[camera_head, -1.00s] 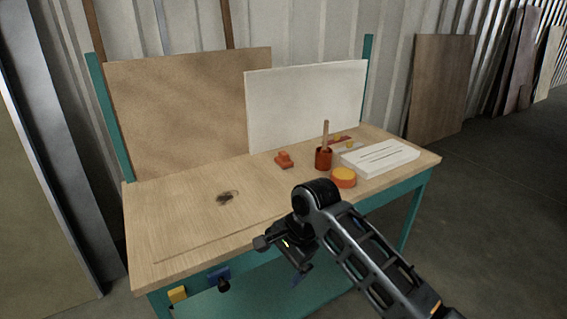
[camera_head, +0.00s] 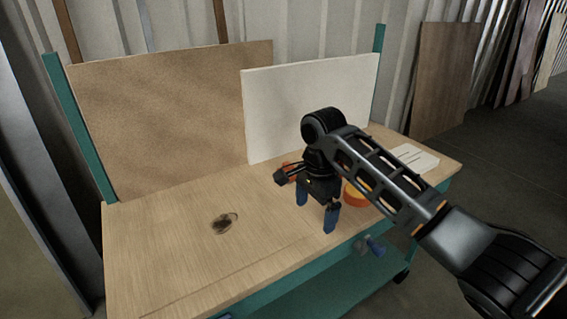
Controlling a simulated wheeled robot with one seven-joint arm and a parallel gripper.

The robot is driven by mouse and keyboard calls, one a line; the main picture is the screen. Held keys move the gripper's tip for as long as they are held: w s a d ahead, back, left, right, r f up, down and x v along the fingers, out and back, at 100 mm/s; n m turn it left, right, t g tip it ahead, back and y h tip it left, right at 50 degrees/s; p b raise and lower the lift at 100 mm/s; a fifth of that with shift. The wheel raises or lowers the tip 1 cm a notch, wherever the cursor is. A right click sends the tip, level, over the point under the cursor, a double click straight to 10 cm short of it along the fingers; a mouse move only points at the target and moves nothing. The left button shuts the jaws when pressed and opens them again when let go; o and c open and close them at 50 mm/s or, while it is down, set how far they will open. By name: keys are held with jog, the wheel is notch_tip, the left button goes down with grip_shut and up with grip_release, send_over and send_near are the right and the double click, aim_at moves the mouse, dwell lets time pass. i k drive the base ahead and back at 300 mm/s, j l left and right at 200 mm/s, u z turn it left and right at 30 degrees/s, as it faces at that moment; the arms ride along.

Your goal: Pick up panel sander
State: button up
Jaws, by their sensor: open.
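A small orange-red tool with a raised handle, which looks like the panel sander (camera_head: 287,166), sits on the wooden bench top (camera_head: 160,245). It is mostly hidden behind my gripper, with only a bit of orange-red showing. My gripper (camera_head: 316,208) points down with its two blue-tipped fingers apart and nothing between them. It is in front of the sander in the picture, over the front part of the bench. I cannot tell its exact height above the top.
A round orange-and-yellow item (camera_head: 355,195) is right of my gripper, partly behind my arm. A white slotted panel (camera_head: 416,158) lies at the right end. A brown board (camera_head: 170,115) and a white board (camera_head: 310,105) stand behind. A dark mark (camera_head: 224,223) is on the clear left side.

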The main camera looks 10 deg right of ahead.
aim_at(292, 178)
jog(key=i, duration=0.95)
